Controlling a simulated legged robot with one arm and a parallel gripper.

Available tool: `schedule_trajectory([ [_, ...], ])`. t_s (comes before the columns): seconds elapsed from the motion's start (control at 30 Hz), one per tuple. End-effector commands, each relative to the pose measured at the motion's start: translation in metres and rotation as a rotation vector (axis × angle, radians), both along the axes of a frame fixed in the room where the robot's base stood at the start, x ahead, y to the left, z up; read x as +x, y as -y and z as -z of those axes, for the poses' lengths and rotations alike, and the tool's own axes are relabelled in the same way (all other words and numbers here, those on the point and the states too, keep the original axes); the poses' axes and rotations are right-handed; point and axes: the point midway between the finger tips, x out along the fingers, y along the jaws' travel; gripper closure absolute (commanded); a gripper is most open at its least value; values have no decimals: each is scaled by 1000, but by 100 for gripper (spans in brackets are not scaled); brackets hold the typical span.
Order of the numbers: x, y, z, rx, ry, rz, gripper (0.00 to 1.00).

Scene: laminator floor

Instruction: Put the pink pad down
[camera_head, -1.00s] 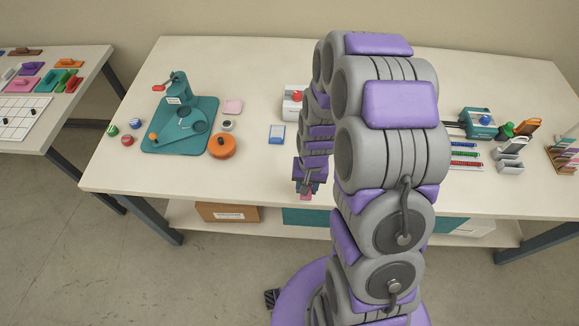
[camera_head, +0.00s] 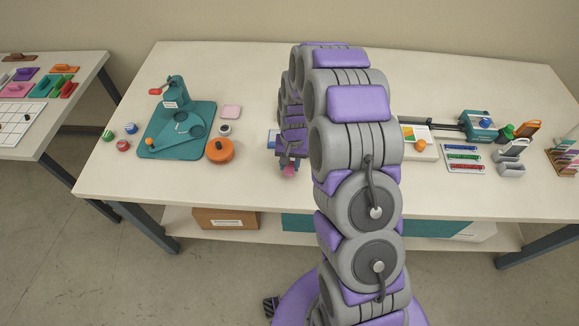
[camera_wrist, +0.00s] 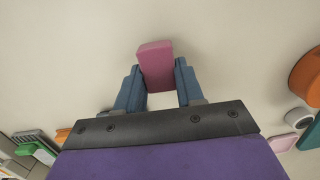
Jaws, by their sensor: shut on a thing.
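My gripper (camera_wrist: 158,88) is shut on the pink pad (camera_wrist: 155,62), which sits between the two blue fingers in the wrist view. The pad appears as a small rounded block with the pale tabletop behind it. In the head view my gripper (camera_head: 289,165) is over the front-middle part of the table (camera_head: 250,185), with a bit of the pink pad (camera_head: 289,171) showing at its tip. I cannot tell how high the pad is above the surface.
A teal press (camera_head: 178,128) and an orange round container (camera_head: 219,150) stand to the left. A blue-edged item (camera_head: 272,141) is just behind my gripper. Coloured strips (camera_head: 463,157) lie to the right. Front-middle tabletop is clear.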

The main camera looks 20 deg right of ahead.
Motion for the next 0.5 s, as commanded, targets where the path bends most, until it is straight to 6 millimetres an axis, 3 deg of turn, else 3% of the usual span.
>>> schedule_trajectory([
  [0.1, -1, 2, 19, 3, -3, 2, 100],
  [0.3, 0, 0, 20, -1, 0, 1, 100],
  [0.33, 0, 0, 20, -1, 0, 1, 62],
  [0.5, 0, -1, 20, -2, -2, 1, 46],
])
